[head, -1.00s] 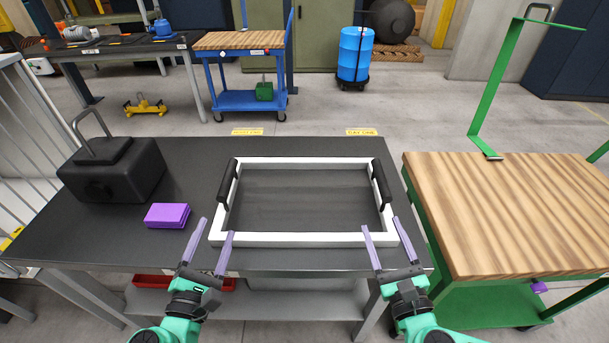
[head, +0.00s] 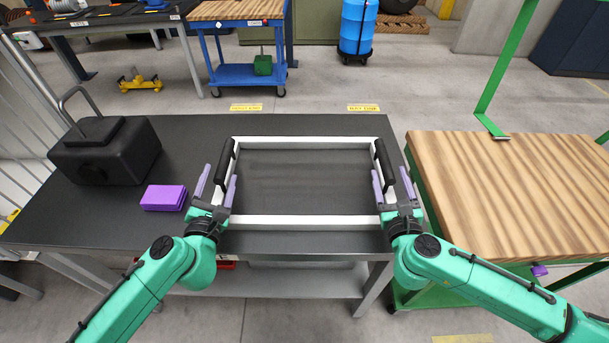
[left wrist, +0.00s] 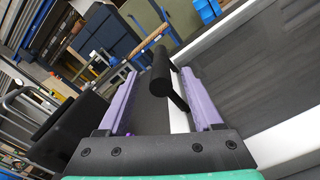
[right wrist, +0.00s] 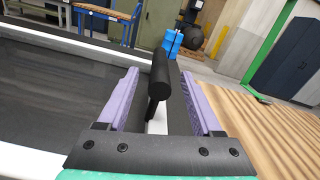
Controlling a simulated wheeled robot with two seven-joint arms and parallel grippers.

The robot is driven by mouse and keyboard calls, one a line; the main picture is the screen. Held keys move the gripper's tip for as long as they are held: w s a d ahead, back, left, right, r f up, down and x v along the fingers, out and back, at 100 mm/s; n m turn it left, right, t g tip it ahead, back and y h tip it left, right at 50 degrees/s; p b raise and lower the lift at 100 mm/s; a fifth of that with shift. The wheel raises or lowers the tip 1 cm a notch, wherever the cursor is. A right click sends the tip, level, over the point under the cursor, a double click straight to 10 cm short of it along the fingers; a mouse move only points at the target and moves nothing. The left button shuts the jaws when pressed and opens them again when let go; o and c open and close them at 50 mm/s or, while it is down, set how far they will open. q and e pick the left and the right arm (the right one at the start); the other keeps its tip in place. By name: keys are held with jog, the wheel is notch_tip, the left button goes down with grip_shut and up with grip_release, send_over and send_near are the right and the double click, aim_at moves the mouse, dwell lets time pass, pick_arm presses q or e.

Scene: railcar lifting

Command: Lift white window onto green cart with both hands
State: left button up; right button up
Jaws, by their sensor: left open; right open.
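The white window frame (head: 300,222) lies flat on the dark table, with a black handle on its left side (head: 223,160) and another on its right side (head: 384,162). My left gripper (head: 217,184) is open, its purple fingers on either side of the left handle's near end. In the left wrist view this handle (left wrist: 160,72) stands between the fingers. My right gripper (head: 393,183) is open around the right handle's near end, and the right wrist view shows that handle (right wrist: 154,82) between the fingers. The green cart (head: 520,185) with its wooden top stands right of the table.
A black weight-like block with a loop handle (head: 104,152) and a purple block (head: 163,197) sit on the table (head: 90,215) at the left. A green upright post (head: 502,75) rises from the cart's far side. The visible cart top is clear.

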aim_at(224, 163)
pick_arm(q)
jog(key=w, duration=0.5)
jog(key=shift+w+f, duration=0.1)
jog(key=shift+w, duration=0.2)
pick_arm(e)
jog(key=w, duration=0.5)
jog(key=shift+w+f, duration=0.1)
jog(key=shift+w, duration=0.2)
pick_arm(q)
grip_shut()
pick_arm(e)
grip_shut()
